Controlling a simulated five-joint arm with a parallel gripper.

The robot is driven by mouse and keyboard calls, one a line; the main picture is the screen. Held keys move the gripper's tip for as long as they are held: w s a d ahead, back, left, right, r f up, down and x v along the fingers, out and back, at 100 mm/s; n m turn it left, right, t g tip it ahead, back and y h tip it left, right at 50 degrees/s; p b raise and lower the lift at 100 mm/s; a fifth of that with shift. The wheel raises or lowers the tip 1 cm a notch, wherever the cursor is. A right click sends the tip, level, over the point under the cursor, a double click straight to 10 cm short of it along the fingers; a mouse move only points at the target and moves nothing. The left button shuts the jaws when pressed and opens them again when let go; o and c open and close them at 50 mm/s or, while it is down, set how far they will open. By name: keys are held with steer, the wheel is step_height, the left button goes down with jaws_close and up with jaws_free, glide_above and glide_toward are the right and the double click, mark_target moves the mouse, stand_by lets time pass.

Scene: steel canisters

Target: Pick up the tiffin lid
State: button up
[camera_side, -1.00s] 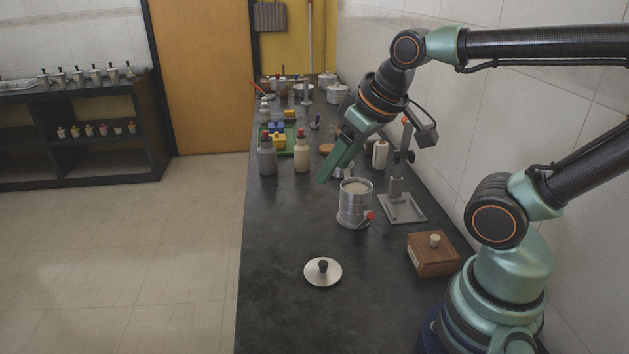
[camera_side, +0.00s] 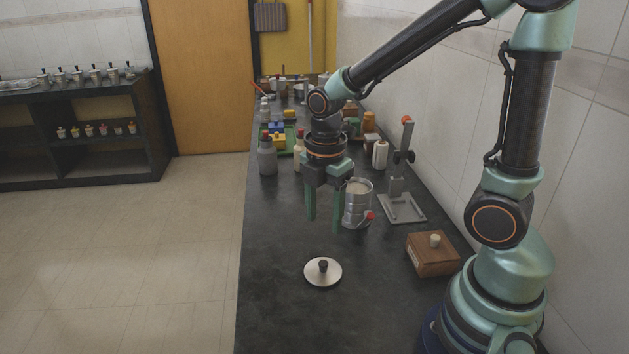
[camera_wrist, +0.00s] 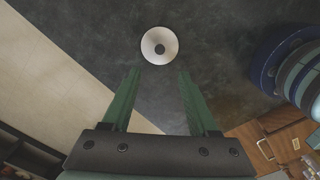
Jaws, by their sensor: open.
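The tiffin lid (camera_side: 314,274) is a round, pale metal disc with a dark knob in its middle. It lies flat on the dark counter, knob up. It also shows in the wrist view (camera_wrist: 151,54), beyond the fingertips and roughly centred between them. My gripper (camera_side: 324,224) points down above the counter, behind the lid in the side view. Its two green fingers are apart with nothing between them; they also show in the wrist view (camera_wrist: 159,72). The steel tiffin canister (camera_side: 358,213), with a red-tipped side latch, stands just right of my gripper, partly hidden by a finger.
A wooden box (camera_side: 432,260) with a pale knob sits right of the lid. A grey stand (camera_side: 402,208) is behind it. Bottles (camera_side: 267,158) and other items crowd the counter farther back. The counter around the lid is clear; its left edge (camera_side: 241,250) drops to the floor.

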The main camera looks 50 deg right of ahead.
glide_above(323, 263)
step_height(323, 263, down, 6)
steer(key=shift+s, duration=0.1)
steer(key=shift+f, duration=3.05)
jaws_close()
